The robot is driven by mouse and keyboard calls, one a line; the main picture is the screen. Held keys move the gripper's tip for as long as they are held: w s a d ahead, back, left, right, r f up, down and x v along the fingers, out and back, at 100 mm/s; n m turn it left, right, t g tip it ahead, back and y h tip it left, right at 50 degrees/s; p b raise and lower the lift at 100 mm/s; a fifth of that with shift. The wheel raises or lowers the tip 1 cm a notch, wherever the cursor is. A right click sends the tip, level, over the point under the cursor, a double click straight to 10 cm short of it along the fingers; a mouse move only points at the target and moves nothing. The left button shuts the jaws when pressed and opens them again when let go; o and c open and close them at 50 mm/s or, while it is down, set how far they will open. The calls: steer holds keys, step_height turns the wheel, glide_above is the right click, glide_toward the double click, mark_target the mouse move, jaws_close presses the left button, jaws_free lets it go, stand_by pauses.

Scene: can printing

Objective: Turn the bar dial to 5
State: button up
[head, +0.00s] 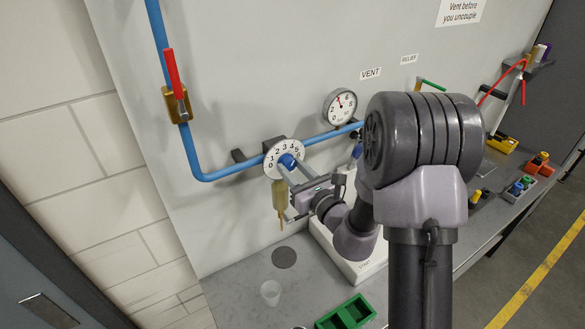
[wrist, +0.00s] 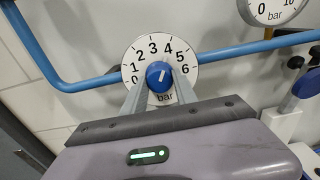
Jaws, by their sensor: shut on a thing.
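The bar dial (wrist: 154,51) is a round white plate marked 0 to 6 with "bar" below, on the blue pipe; it also shows in the head view (head: 272,157). Its blue knob (wrist: 158,75) sits in the middle. A short white mark on the knob points up and slightly right, roughly toward 4; the exact reading is too small to tell. My gripper (wrist: 159,82) is shut on the knob from below, a finger on each side. In the head view, my gripper (head: 292,168) reaches the dial from the lower right.
A pressure gauge (head: 340,107) sits right of the dial, under the VENT label (head: 370,73). A red-handled valve (head: 174,80) is on the pipe at upper left. A tan filter bowl (head: 279,196) hangs below the dial.

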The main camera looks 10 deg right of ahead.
jaws_close()
steer(key=m+p, duration=0.1)
steer(key=m, duration=0.2)
steer(key=shift+r+p, duration=0.1)
steer(key=shift+p, duration=0.2)
steer(key=shift+m+p, duration=0.5)
steer(key=shift+m, duration=0.8)
steer(key=o, duration=1)
jaws_free()
steer(key=shift+a, duration=0.1)
